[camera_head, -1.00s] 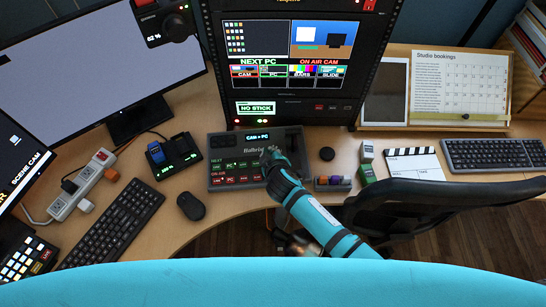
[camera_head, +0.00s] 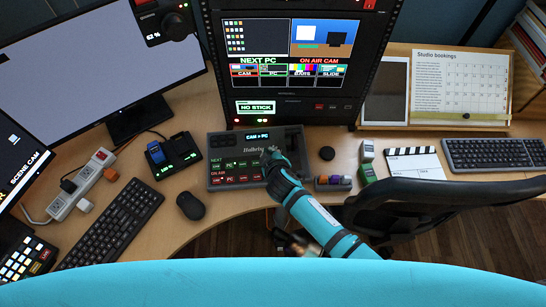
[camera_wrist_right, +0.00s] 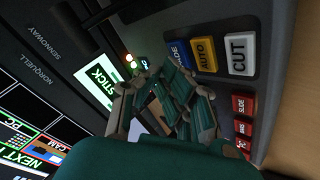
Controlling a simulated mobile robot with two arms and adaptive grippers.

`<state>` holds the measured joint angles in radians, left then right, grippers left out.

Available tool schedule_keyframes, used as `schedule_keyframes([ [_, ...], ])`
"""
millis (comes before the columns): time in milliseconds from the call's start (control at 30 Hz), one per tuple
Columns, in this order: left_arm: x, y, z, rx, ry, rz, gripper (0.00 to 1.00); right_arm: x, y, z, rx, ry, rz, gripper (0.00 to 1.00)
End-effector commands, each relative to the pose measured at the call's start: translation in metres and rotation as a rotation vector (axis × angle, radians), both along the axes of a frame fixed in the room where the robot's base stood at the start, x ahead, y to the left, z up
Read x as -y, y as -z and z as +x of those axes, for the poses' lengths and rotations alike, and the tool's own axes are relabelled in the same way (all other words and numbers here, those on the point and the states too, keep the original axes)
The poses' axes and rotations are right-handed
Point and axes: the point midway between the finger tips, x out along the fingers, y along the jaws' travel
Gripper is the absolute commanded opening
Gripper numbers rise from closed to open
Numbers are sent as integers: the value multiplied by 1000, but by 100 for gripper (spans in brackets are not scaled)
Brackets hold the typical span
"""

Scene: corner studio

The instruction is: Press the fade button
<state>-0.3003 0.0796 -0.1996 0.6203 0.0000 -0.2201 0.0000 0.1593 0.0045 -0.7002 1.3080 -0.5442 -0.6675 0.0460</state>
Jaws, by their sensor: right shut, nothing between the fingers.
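The video switcher console (camera_head: 222,146) lies on the desk below the rack, its small display reading CAM > PC. My right gripper (camera_head: 273,153) is over the console's right half, fingers closed and empty. In the right wrist view, the closed fingers (camera_wrist_right: 150,80) are beside a row of buttons: a blue button (camera_wrist_right: 180,54) partly hidden by the fingers, its visible letters ending in DE, a yellow AUTO button (camera_wrist_right: 203,53) and a white CUT button (camera_wrist_right: 240,53). I cannot tell whether the fingertips touch the blue button. My left gripper is not in view.
The rack monitor (camera_head: 290,55) stands right behind the console. A mouse (camera_head: 190,206) and keyboard (camera_head: 113,222) are to its left. A black puck (camera_head: 327,154), small boxes (camera_head: 367,150) and a clapperboard (camera_head: 414,163) are to its right. A chair (camera_head: 440,205) stands at the desk's front edge.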

Motion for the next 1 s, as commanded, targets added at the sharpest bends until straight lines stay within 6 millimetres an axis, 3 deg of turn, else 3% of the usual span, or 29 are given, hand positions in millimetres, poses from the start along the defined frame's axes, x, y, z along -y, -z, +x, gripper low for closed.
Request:
schedule_keyframes([
  [633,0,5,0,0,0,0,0,0,6,0,0,0,0,0],
  [1000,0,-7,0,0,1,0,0,-1,-5,-1,0,-1,1,0],
])
